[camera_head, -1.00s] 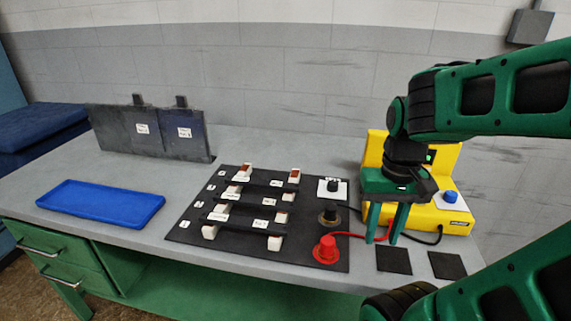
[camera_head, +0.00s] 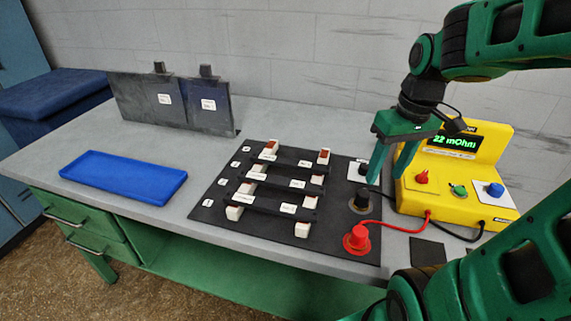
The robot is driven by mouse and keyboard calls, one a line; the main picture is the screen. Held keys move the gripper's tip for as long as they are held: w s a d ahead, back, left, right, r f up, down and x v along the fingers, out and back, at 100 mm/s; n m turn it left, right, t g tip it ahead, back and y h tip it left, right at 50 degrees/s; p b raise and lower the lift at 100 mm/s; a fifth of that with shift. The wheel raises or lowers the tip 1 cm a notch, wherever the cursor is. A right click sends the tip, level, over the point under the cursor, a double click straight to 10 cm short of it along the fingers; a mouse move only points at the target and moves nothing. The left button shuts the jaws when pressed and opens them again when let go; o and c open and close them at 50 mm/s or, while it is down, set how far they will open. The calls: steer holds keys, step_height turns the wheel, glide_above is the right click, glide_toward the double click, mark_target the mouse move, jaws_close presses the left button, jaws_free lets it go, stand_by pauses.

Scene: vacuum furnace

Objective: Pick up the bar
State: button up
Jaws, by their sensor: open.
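Several dark bars lie across pairs of white blocks on a black mat (camera_head: 345,240). They are a front bar (camera_head: 268,204), a middle bar (camera_head: 275,181) and a back bar (camera_head: 286,161), each carrying white labels. The rearmost pair of blocks shows reddish-brown tops. Which bar the task means cannot be told. My gripper (camera_head: 386,178) is open and empty, with its fingers pointing down. It appears to the right of the bars, apart from them, in front of a white plate with a black knob (camera_head: 362,173).
A yellow meter (camera_head: 460,205) reading "22 mOhm" stands right of my gripper. A red plug (camera_head: 357,238) with a red cable and a black plug (camera_head: 361,201) sit on the mat's right side. A blue tray (camera_head: 122,177) lies left; dark upright plates (camera_head: 205,106) stand behind.

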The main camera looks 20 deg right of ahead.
steer(key=w+a+r+n+y, duration=0.15)
steer(key=w+a+n, duration=0.3)
steer(key=w, duration=0.45)
steer(key=n+t+y, duration=0.1)
steer(key=n+y, duration=0.1)
steer(key=n, duration=0.5)
glide_toward(289, 161)
steer(key=shift+x, duration=3.8)
steer(key=shift+s, duration=0.1)
jaws_close()
